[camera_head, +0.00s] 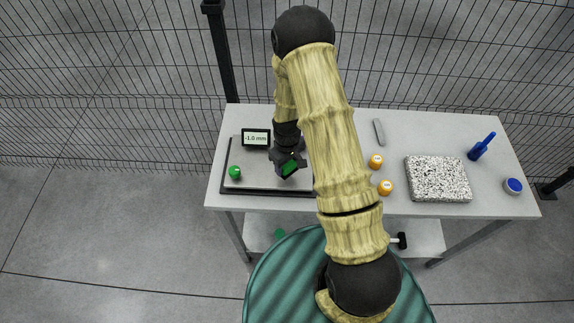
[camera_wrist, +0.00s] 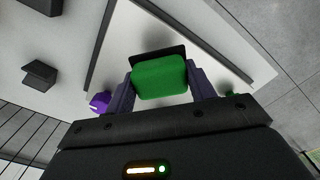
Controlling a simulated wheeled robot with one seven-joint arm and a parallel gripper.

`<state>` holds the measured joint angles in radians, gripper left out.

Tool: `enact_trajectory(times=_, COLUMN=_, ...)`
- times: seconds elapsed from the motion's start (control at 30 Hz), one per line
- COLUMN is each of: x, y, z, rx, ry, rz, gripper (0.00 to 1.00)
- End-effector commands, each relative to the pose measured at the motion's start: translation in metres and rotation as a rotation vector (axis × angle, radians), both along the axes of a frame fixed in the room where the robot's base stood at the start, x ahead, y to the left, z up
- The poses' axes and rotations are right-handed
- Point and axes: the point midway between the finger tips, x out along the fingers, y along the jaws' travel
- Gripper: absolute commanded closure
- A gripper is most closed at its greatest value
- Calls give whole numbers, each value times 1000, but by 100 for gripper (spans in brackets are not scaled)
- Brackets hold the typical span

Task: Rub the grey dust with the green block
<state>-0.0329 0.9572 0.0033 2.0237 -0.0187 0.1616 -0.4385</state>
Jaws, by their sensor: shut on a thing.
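My gripper (camera_head: 288,162) is shut on the green block (camera_head: 290,169) and holds it over the pale plate in the dark-rimmed tray (camera_head: 262,192). In the wrist view the green block (camera_wrist: 159,77) sits between both fingers of my gripper (camera_wrist: 158,84), tilted in the picture, with a dark layer along its far edge. I cannot tell whether the block touches the plate. I cannot make out the grey dust in either view; my arm and gripper hide part of the plate.
A small display (camera_head: 256,138) reading -1.0 mm stands at the tray's back, and a green ball (camera_head: 235,172) at its left. To the right are two orange-capped items (camera_head: 376,161), a speckled slab (camera_head: 438,179), a blue-handled tool (camera_head: 481,147) and a blue-topped round container (camera_head: 513,186). A purple object (camera_wrist: 99,102) shows beside my gripper.

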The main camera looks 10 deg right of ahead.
Motion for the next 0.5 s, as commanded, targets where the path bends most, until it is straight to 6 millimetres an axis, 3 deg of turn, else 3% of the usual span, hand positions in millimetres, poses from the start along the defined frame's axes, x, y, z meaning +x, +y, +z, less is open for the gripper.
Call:
enact_trajectory(times=0.2, x=0, y=0, z=22, rx=0, ry=0, rz=1, gripper=67)
enact_trajectory(times=0.5, x=0, y=0, z=26, rx=0, ry=0, rz=1, gripper=67)
